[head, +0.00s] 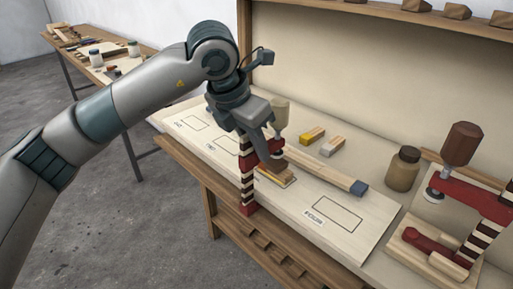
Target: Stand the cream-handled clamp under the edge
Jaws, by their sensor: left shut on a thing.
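The cream-handled clamp (247,176) is upright at the front edge of the pale board (372,237). I cannot tell whether the foot touches the underside of the board. My right gripper is not in view.
A brown-handled clamp (463,143) stands at the right by a wooden block. A blue-ended wooden strip (330,176), yellow and grey-ended blocks (312,135) and a brown jar (403,168) lie or stand on the bench. An outlined box marked FOUR (337,213) is clear.

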